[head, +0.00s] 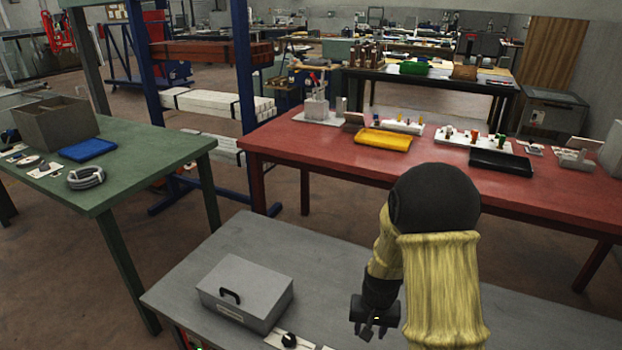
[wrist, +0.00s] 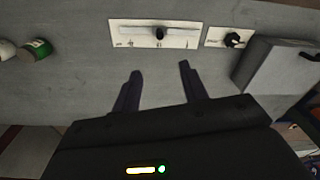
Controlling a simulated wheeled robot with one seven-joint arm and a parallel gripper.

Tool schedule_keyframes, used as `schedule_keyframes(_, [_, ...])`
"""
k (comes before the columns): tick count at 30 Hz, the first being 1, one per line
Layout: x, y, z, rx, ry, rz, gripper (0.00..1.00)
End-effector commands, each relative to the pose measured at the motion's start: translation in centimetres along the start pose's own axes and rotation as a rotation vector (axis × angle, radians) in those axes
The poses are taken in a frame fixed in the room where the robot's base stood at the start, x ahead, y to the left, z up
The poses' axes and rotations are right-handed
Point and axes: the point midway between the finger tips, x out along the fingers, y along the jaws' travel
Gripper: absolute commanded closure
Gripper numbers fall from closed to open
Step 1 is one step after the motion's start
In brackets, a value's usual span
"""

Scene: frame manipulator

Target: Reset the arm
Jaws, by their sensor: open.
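My gripper (head: 372,330) hangs over the grey table (head: 225,245), to the right of a grey box, at the end of my yellow-sleeved arm. In the wrist view my gripper (wrist: 158,88) shows two dark fingers spread apart, with nothing between them. Beyond the fingertips lies a white panel (wrist: 185,40) with a slot and a black knob (wrist: 160,33). A smaller plate (wrist: 215,39) with a black knob (wrist: 233,40) is beside it. The fingers appear apart from both panels.
The grey box (head: 245,290) with a black handle stands on the grey table. A green-topped round object (wrist: 36,49) lies at the wrist view's left. A green table (head: 130,160) is at left. A red table (head: 330,150) with trays stands behind my arm.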

Motion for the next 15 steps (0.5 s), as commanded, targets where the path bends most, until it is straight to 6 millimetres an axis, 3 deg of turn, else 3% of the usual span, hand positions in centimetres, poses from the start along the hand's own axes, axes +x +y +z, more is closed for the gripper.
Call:
schedule_keyframes(1, [-1.7,0.1,0.6,-0.013,0.017,-0.005,0.57])
schedule_keyframes(6, [-6.3,0.6,3.2,-0.063,0.059,-0.014,0.57])
schedule_keyframes(15, [-11.7,1.8,8.0,-0.14,0.125,-0.012,0.57])
